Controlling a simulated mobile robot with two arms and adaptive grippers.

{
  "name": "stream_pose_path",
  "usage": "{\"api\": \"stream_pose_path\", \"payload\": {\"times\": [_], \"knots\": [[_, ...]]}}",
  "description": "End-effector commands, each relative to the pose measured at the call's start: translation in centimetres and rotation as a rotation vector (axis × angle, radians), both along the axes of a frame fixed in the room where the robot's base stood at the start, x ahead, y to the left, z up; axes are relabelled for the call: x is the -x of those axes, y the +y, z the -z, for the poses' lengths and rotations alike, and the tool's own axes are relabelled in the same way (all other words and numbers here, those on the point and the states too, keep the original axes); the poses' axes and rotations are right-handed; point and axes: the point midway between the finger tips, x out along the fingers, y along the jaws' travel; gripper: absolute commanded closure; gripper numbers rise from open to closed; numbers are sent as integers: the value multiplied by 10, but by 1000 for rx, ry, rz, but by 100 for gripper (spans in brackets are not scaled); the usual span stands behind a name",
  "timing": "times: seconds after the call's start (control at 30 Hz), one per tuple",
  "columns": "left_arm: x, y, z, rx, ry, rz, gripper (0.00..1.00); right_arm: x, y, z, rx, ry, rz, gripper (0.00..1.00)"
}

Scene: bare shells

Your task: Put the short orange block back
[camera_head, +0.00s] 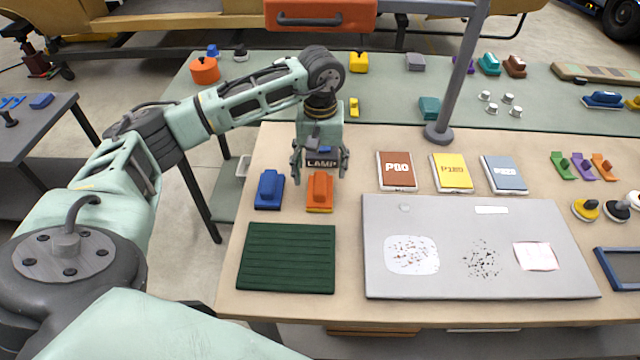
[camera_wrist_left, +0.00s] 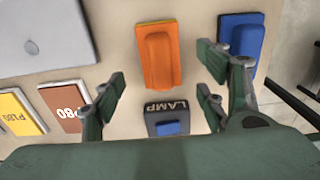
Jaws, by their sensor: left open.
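The short orange block (camera_head: 320,190) lies on the tan bench, right of a blue block (camera_head: 269,190) and behind the green ribbed mat (camera_head: 287,258). My left gripper (camera_head: 320,172) is open and empty, pointing down just behind the orange block. In the left wrist view the orange block (camera_wrist_left: 159,55) appears ahead of the spread fingers (camera_wrist_left: 160,92), untouched. A dark block labelled LAMP (camera_wrist_left: 168,118) with a blue top sits between the fingers' sides in that view. The blue block (camera_wrist_left: 240,42) shows beside it. My right gripper is not in view.
A grey board (camera_head: 480,285) covers the bench's middle, with sandpaper packs (camera_head: 452,172) behind it. A grey post (camera_head: 440,133) stands at the back. A green bench strip (camera_head: 385,105) holds several small coloured blocks. Bare bench lies between mat and board.

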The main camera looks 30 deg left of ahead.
Motion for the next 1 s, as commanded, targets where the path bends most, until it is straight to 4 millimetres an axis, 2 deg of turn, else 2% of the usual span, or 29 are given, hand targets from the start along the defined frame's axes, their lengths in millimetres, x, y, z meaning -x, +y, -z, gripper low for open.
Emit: {"api": "stream_pose_path", "payload": {"times": [0.03, 0.2, 0.33, 1.0], "knots": [[-1, 0, -10, 0, -6, 0, 33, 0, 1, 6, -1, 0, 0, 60], [-1, 0, -40, 0, -4, -1, 33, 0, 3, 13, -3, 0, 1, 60], [0, 0, -53, 1, -1, 0, 33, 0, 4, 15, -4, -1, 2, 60], [0, 0, -62, 1, 1, 0, 33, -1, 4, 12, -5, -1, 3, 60]]}}
